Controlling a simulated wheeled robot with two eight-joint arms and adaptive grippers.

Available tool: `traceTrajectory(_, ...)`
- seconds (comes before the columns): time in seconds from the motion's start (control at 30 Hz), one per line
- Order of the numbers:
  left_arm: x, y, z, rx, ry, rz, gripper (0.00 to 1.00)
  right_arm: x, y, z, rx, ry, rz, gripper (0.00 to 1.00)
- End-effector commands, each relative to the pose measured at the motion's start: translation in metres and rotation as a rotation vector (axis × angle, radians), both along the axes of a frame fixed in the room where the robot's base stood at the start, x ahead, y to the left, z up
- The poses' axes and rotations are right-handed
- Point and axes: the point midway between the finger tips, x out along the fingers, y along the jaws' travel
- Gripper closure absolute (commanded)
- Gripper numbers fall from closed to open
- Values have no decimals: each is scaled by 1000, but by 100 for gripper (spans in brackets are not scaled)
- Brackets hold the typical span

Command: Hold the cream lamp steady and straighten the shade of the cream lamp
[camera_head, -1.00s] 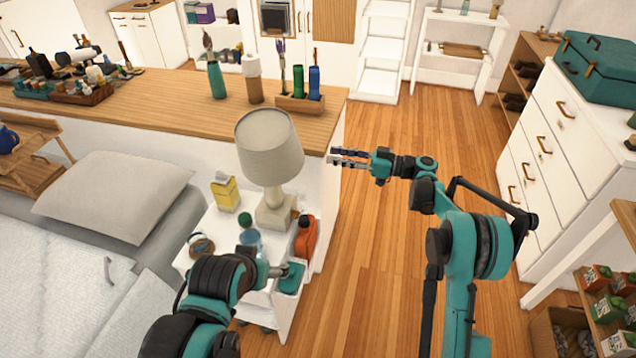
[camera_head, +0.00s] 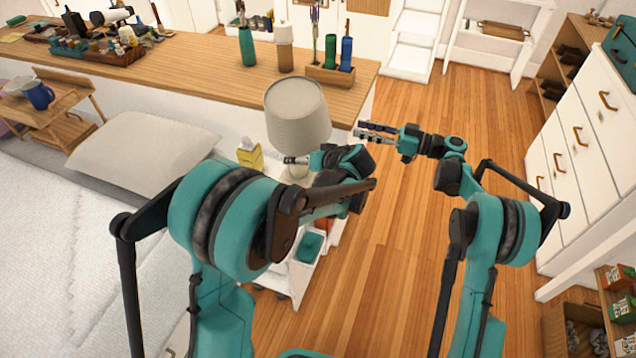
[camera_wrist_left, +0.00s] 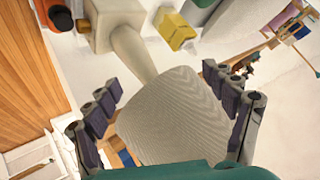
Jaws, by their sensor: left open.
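The cream lamp has a grey-cream shade (camera_head: 298,115) and a pale stem; in the head view its base is mostly hidden behind my left arm. The left wrist view shows the shade (camera_wrist_left: 172,118), the stem and the square base (camera_wrist_left: 112,18). I cannot tell clearly how far the shade tilts. My left gripper (camera_wrist_left: 165,85) is open, its fingers on either side of the shade in the wrist view; contact is not clear. In the head view it is partly hidden near the stem. My right gripper (camera_head: 360,131) is open and empty, right of the shade.
A yellow carton (camera_head: 250,155) stands left of the lamp on the white nightstand. An orange bottle (camera_wrist_left: 60,16) stands by the base. Behind is a wooden-topped counter (camera_head: 200,75) with bottles and a rack. The wooden floor (camera_head: 410,215) to the right is clear.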

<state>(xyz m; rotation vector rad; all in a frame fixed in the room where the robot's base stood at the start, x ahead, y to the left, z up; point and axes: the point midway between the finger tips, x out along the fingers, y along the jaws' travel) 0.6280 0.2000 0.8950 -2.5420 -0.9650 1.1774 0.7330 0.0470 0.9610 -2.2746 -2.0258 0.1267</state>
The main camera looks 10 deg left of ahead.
Motion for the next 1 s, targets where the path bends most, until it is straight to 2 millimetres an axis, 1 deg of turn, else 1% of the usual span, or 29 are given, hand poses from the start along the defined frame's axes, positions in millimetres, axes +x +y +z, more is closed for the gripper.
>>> traceTrajectory(0.03, 13, -6, -11, 24, -24, 17, 16, 0, 0, 0, 0, 0, 0, 66)
traceTrajectory(0.1, 26, -11, -24, 58, -63, 47, 16, 0, 0, 0, 0, 0, 0, 66)
traceTrajectory(0.2, 43, -19, -43, 107, -129, 89, 16, 0, 0, 0, 0, 0, 0, 66)
traceTrajectory(0.4, 68, -28, -87, 185, -310, 178, 16, 0, 0, 0, 0, 0, 0, 66)
traceTrajectory(0.57, 77, -27, -121, 226, -496, 248, 16, 0, 0, 0, 0, 0, 0, 66)
traceTrajectory(0.7, 78, -23, -145, 245, -648, 290, 16, 0, 0, 0, 0, 0, 0, 66)
traceTrajectory(0.8, 76, -21, -157, 251, -726, 306, 16, 0, 0, 0, 0, 0, 0, 66)
traceTrajectory(1.0, 75, -17, -167, 257, -797, 318, 16, 0, 0, 0, 0, 0, 0, 66)
